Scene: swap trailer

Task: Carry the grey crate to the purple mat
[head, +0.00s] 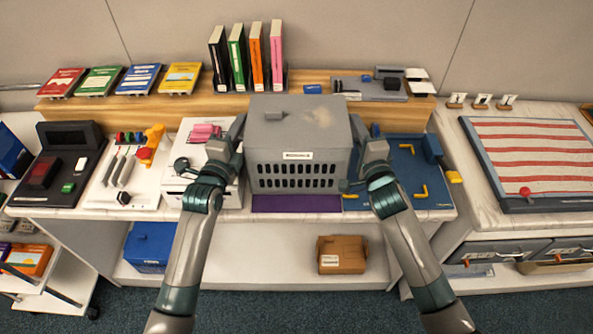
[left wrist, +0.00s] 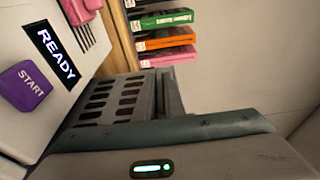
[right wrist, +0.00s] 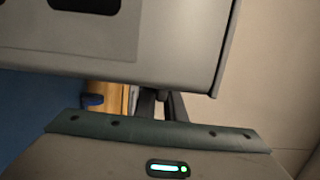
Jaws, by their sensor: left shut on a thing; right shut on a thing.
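The grey crate (head: 298,135) is upright in the middle of the head view, with a lid, slotted front and small label. My left gripper (head: 238,135) is shut on its left side and my right gripper (head: 358,138) is shut on its right side. The crate's slotted wall (left wrist: 110,98) shows in the left wrist view, and its side (right wrist: 110,35) fills the top of the right wrist view. The purple mat (head: 297,204) shows as a strip at the counter's front edge, just below the crate. The crate hides the rest of it. I cannot tell if they touch.
Left of the crate are a white device with a purple START button (left wrist: 25,86) and a panel with levers (head: 122,170). A blue board (head: 415,175) lies to the right. A wooden riser (head: 130,108) with books stands behind. A cardboard box (head: 342,254) sits on the lower shelf.

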